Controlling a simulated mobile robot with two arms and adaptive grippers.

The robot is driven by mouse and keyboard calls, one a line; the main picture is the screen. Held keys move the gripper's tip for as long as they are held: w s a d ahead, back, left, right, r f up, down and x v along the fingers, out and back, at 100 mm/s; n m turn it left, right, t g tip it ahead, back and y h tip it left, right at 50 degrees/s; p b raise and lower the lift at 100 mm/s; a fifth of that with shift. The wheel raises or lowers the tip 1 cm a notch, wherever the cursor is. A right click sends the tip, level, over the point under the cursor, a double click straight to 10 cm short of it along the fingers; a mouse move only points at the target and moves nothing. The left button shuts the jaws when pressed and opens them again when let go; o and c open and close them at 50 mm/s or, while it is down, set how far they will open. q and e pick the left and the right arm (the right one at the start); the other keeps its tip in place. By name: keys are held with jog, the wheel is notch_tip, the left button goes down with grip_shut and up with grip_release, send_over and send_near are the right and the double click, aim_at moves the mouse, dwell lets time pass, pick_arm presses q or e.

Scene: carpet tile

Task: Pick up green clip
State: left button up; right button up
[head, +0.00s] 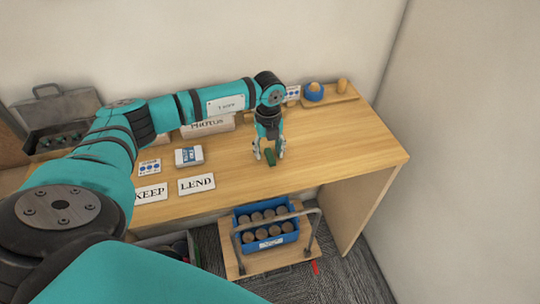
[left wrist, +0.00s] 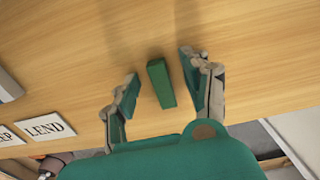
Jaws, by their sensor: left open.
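The green clip (head: 270,157) is a small dark green block lying on the wooden table (head: 340,145), near its front edge. My left gripper (head: 269,154) is over it, pointing down, with its fingers open on either side. In the left wrist view the clip (left wrist: 161,84) lies between the two green-padded fingers of my left gripper (left wrist: 158,78), with a gap on both sides. My right gripper is not in view.
KEEP (head: 151,193) and LEND (head: 196,184) cards lie left along the front edge. A PHOTOS box (head: 208,127) stands behind my left arm. A blue crate of round items (head: 267,238) sits on a trolley below.

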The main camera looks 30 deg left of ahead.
pick_arm(q)
jog(key=c, duration=0.9)
jog(key=shift+o, duration=0.2)
jog(key=shift+r, duration=0.1)
